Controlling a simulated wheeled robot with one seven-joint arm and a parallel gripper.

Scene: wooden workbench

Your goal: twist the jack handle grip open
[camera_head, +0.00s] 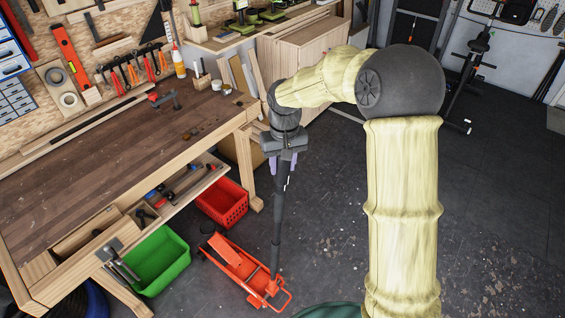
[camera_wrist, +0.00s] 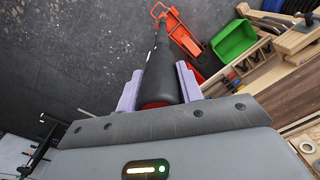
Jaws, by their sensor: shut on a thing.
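The orange floor jack (camera_head: 240,268) stands on the dark floor beside the workbench. Its long dark handle rises nearly upright from the jack, and the black grip (camera_head: 281,182) is at its top. My gripper (camera_head: 285,162) points down over the top of the handle. In the wrist view, the purple fingers (camera_wrist: 158,88) are on both sides of the black grip (camera_wrist: 161,75) and shut on it. The handle runs away from the fingers to the orange jack (camera_wrist: 182,35). The very top of the grip is hidden by my gripper.
The wooden workbench (camera_head: 100,165) is on the left, with an open drawer of tools. A green crate (camera_head: 158,262) and a red crate (camera_head: 222,203) stand on the floor near the jack. The floor to the right is mostly clear.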

